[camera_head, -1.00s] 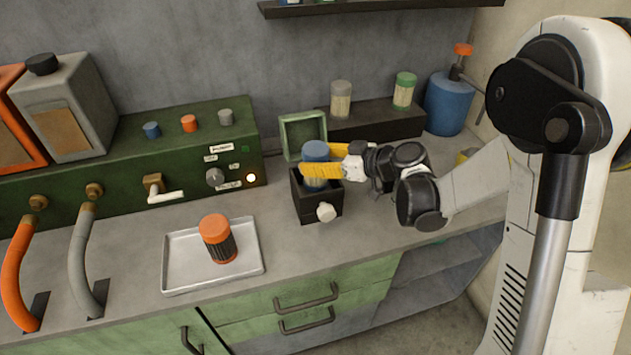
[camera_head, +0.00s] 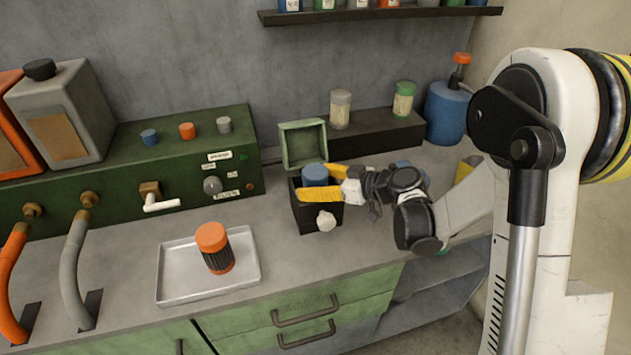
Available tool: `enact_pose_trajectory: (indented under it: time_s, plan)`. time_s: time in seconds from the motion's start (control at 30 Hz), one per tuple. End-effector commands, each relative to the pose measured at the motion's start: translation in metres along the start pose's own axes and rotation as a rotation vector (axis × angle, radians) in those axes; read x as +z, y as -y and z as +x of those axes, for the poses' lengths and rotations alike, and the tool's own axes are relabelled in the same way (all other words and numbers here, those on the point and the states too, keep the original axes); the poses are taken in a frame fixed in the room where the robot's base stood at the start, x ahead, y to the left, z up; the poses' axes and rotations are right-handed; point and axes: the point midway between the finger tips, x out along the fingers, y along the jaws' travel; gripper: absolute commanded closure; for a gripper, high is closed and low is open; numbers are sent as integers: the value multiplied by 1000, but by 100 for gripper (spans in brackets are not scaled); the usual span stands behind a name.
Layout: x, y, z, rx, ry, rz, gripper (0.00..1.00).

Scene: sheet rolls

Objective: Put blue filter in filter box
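The blue filter (camera_head: 314,175) stands upright in the dark filter box (camera_head: 318,217), with its blue top showing near the rim. The box's green lid (camera_head: 302,145) is open at the back, and a pale knob (camera_head: 326,221) is on its front. My gripper (camera_head: 326,184) reaches in from the right. Its yellow fingers lie on either side of the filter, close against it, and appear shut on it. The filter's lower part is hidden by the near finger and the box wall.
A metal tray (camera_head: 175,287) with an orange-topped filter (camera_head: 213,248) lies to the left. The green control panel (camera_head: 120,180) with a white lever (camera_head: 162,204) stands behind it. A dark ledge (camera_head: 375,134) with two jars is behind my gripper. The counter between tray and box is clear.

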Motion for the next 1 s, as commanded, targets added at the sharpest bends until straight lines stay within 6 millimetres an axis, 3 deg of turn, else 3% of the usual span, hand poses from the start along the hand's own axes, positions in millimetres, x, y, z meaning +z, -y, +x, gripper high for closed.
enact_pose_trajectory:
  time_s: [0.17,0.23,0.5,0.7,1.0]
  plan:
    - [-5,0,-2,0,0,0,19]
    - [-4,-1,-12,2,0,1,19]
    - [-6,-2,-73,4,0,3,19]
    - [-4,-1,-108,2,0,2,19]
    - [-4,1,-122,1,10,9,19]
